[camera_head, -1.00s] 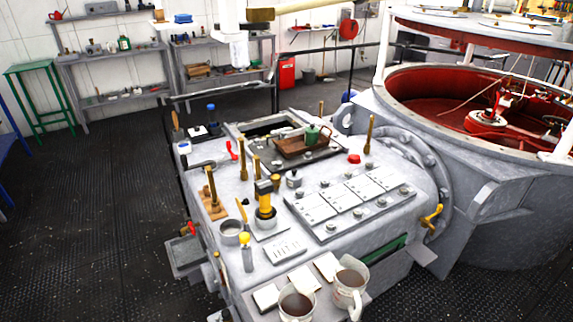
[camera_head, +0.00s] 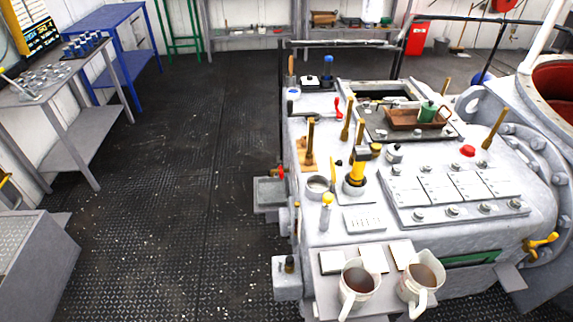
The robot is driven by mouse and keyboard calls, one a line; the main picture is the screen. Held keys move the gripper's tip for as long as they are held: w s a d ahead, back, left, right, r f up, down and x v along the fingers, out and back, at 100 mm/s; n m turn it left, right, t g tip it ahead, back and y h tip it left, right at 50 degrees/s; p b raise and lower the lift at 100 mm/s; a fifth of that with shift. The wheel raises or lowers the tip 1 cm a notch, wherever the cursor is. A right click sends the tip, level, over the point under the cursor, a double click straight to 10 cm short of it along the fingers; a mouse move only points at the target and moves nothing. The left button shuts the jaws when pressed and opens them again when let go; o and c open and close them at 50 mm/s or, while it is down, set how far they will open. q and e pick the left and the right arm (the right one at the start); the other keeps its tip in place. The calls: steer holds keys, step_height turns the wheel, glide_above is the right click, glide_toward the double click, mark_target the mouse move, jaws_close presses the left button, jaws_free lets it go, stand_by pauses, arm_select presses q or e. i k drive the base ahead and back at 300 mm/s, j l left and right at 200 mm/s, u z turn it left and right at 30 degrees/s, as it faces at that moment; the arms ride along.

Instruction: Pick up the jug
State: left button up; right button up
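Two white jugs with handles stand side by side at the near edge of the grey machine, each holding brown liquid. The left jug (camera_head: 359,283) has its handle pointing toward me. The right jug (camera_head: 420,279) also has its handle on the near side. They stand by pale square tiles on a low ledge. A small green can (camera_head: 428,112) sits in a brown tray farther back; I cannot tell which vessel the task means. Neither of my grippers is in view.
The grey machine top (camera_head: 335,222) carries brass levers, a yellow-and-black fitting (camera_head: 357,171), a red knob (camera_head: 468,151) and bolted plates. A blue table (camera_head: 112,20) and a grey bench (camera_head: 75,85) stand at left. The dark deck (camera_head: 190,170) left of the machine is clear.

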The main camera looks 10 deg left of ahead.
mark_target(361, 278)
steer(key=l+u, duration=0.45)
steer(key=l, duration=0.35)
steer(key=l+u, duration=0.4)
steer(key=l, duration=0.45)
steer(key=k+l, duration=0.1)
steer(key=l, duration=0.5)
